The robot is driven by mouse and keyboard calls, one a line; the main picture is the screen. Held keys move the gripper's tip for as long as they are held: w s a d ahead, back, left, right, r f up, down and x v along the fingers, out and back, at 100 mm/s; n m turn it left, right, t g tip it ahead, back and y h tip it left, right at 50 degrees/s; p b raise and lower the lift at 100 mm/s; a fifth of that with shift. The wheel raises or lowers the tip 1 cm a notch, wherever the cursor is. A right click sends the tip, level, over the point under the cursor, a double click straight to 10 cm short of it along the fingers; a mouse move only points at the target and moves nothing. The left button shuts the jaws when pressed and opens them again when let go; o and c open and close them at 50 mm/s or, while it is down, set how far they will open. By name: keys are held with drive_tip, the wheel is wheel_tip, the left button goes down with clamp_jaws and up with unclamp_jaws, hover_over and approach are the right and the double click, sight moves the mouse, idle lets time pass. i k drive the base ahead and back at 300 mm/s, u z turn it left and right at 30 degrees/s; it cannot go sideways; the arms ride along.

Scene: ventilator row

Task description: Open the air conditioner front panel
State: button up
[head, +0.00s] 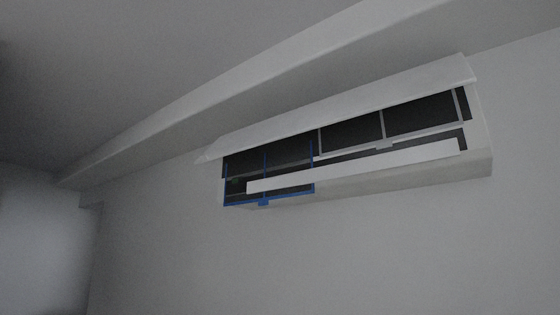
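The air conditioner (478,130) is a long white unit high on the wall, seen from below and tilted in the head view. Its front panel (350,99) is swung up and stands out from the unit along the top edge. Below the panel the dark filter area (350,132) is exposed, with light grey frame bars. A blue-framed filter (264,203) sits at the left end and hangs a little lower than the rest. A white flap (370,166) runs along the lower front. My gripper is not in view.
A white beam (250,85) runs along the ceiling edge just above the raised panel. The wall (330,250) below the unit is bare and clear. A paler area (45,240) shows at the lower left.

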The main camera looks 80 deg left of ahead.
sight(453, 71)
drive_tip(key=z, duration=0.25)
drive_tip(key=k, duration=1.2)
drive_tip(key=u, duration=1.65)
